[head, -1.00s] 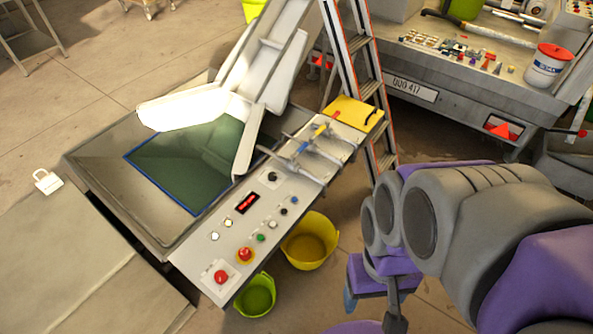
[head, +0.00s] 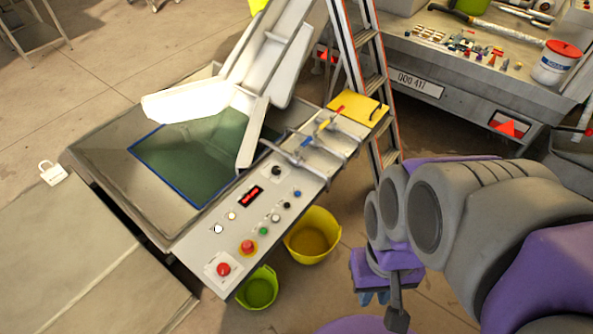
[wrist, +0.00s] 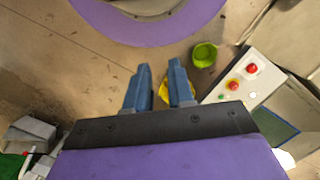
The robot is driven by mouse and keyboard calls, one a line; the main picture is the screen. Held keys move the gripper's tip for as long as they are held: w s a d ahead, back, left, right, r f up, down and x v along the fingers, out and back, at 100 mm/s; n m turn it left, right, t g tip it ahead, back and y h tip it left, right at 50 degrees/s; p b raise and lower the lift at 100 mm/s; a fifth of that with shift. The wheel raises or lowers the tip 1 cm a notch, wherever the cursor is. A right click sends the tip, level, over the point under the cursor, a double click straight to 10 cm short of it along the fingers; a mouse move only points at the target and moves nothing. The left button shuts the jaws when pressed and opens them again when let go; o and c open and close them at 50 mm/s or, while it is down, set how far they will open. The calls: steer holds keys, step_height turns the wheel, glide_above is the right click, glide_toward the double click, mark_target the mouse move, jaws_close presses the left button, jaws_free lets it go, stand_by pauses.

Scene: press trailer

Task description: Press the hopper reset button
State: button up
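The control panel (head: 245,220) is a sloping white strip along the front of the machine. Near its lower end are a red button on a white plate (head: 223,269) and a red button on a yellow ring (head: 247,246). Above them are a green button (head: 263,230), a blue button (head: 297,194), dark and white buttons, a black knob (head: 275,171) and a red display (head: 251,196). Labels are unreadable, so I cannot tell which is the hopper reset. My gripper (head: 373,297) is right of the panel, apart from it. In the wrist view its blue fingers (wrist: 160,88) are apart and empty.
A yellow bucket (head: 312,236) and a green bucket (head: 258,288) stand beside the panel. A ladder (head: 372,75) stands behind. A white chute (head: 265,60) hangs over the machine's green screen (head: 190,160). A trailer (head: 470,90) is at the back right.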

jaws_close()
stand_by(1.0)
